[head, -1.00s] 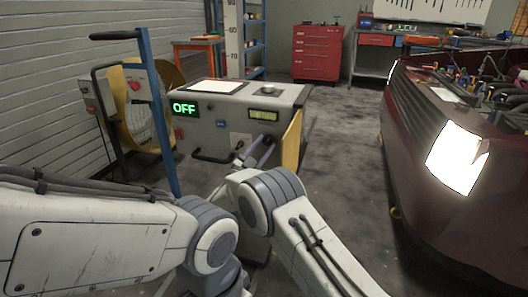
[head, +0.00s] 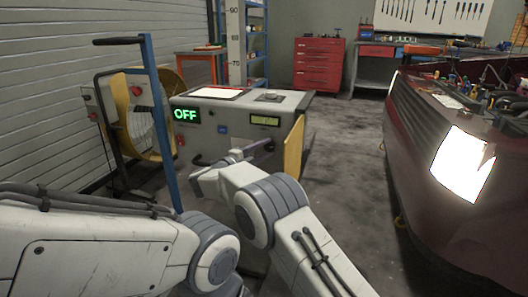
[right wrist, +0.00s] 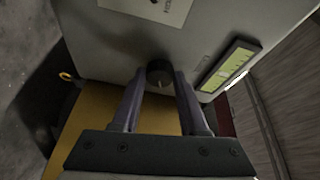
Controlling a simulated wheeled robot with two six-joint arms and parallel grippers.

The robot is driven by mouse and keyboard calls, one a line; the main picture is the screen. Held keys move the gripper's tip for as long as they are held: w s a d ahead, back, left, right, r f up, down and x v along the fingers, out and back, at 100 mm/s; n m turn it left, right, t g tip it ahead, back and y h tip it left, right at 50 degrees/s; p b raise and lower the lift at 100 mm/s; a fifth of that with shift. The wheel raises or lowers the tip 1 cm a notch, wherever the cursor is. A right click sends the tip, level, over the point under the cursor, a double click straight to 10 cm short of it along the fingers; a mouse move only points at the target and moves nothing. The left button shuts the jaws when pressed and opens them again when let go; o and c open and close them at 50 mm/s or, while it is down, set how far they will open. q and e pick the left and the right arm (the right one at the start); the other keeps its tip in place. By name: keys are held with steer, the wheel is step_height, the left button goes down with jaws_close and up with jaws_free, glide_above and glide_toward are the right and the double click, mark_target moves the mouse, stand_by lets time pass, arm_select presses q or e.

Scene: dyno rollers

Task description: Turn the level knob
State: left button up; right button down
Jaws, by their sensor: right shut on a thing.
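The level knob (right wrist: 159,73) is a small dark round knob with a light mark, on the grey cabinet's face in the right wrist view. My right gripper (right wrist: 161,76) has its two fingers on either side of the knob and is shut on it. In the head view my right gripper (head: 264,145) is at the cabinet front, below the small yellow-green display (head: 265,121); the knob is not clear there. That display also shows in the right wrist view (right wrist: 229,66). A green "OFF" display (head: 186,115) is on the cabinet's left. My left gripper is not in view.
The grey cabinet (head: 225,120) has a yellow panel (head: 293,148) at its right. A blue post (head: 163,120) and yellow fan (head: 145,125) stand left. A dark red car (head: 425,170) is at right, with clear floor (head: 345,150) between.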

steer(key=shift+m, duration=0.6)
steer(key=shift+c, duration=2.2)
jaws_free()
